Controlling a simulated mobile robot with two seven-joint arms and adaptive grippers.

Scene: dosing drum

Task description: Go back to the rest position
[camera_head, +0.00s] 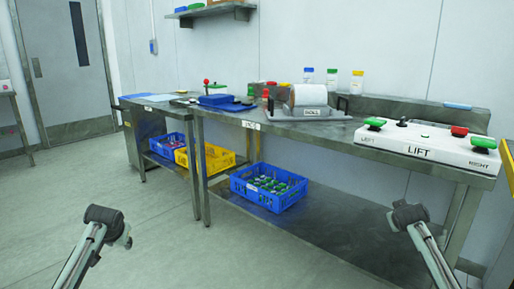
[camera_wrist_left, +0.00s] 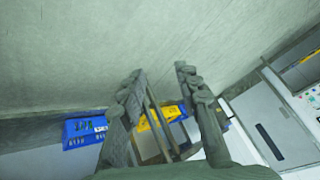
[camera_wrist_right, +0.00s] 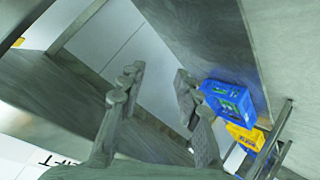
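My left gripper (camera_wrist_left: 158,78) is open and empty in the left wrist view, its two fingers apart with floor and distant crates beyond them. My right gripper (camera_wrist_right: 157,74) is also open and empty in the right wrist view, with the bench and its shelf behind it. In the head view both of my arms rise from the bottom edge, one at the left and one at the right, in front of the workbench (camera_head: 335,134). I see no object held by either gripper.
A white LIFT panel (camera_head: 425,146) with green and red buttons sits at the bench's right end, close to my right arm. A roller device (camera_head: 308,98) and bottles stand behind. Blue (camera_head: 270,188) and yellow (camera_head: 205,158) crates sit low. The floor at left is clear.

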